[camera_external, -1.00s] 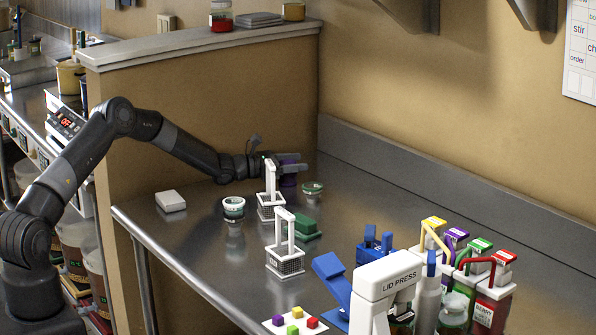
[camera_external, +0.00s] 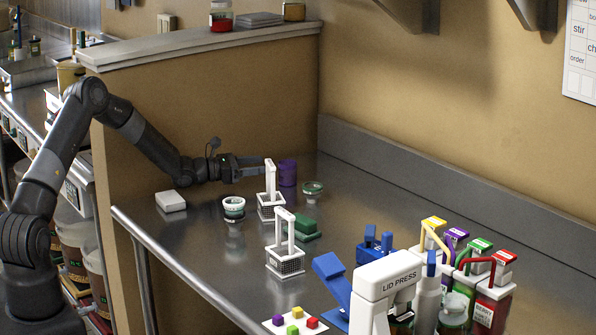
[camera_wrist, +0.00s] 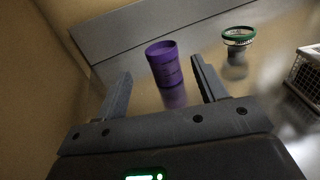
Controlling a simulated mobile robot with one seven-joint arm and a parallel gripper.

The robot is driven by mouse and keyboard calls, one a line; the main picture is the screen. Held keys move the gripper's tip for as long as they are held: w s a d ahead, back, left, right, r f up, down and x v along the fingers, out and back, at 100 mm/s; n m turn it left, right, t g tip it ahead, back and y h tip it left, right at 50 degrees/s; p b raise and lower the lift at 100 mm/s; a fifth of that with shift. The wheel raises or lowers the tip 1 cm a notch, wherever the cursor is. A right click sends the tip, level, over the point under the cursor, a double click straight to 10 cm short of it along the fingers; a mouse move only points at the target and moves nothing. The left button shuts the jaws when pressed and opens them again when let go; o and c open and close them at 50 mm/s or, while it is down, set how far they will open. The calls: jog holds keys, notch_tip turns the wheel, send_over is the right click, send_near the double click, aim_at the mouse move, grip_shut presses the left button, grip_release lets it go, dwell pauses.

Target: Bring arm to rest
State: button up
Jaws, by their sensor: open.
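My gripper (camera_external: 250,167) is open and empty, low over the steel counter (camera_external: 350,200) near the tan partition wall. In the wrist view its two fingers (camera_wrist: 160,92) are spread wide. A purple cup (camera_external: 287,173) stands upright on the counter beyond the fingertips; in the wrist view this cup (camera_wrist: 164,63) sits ahead of the gap, apart from both fingers. A white wire basket with a tall handle (camera_external: 271,200) stands just in front of the gripper in the external view.
A white block (camera_external: 171,201) lies near the partition. A second basket (camera_external: 285,258), a green block (camera_external: 305,230) and the lid press (camera_external: 385,285) stand closer. The counter along the back wall is clear.

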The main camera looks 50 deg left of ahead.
jog(key=shift+s+a, duration=0.1)
jog(key=shift+s, duration=0.25)
jog(key=s+d+r+m+g+h, duration=0.1)
jog(key=s+d+r+m+g, duration=0.5)
jog(key=s+d+m, duration=0.4)
jog(key=s+d+r+m+g, duration=0.4)
jog(key=s+d+r+m, duration=0.45)
jog(key=s+d, duration=0.35)
jog(key=s+a+r+m+y, duration=0.1)
jog(key=s+m, duration=0.3)
jog(key=s, duration=0.5)
jog(key=s+a+r+m+y, duration=0.1)
jog(key=s+m+y, duration=0.3)
jog(key=s, duration=0.6)
jog(key=s+a+r+m+g+y, duration=0.1)
jog(key=s+m, duration=0.4)
jog(key=s, duration=0.5)
jog(key=shift+s+a+y, duration=0.2)
jog(key=shift+a+y, duration=0.65)
jog(key=shift+y, duration=0.05)
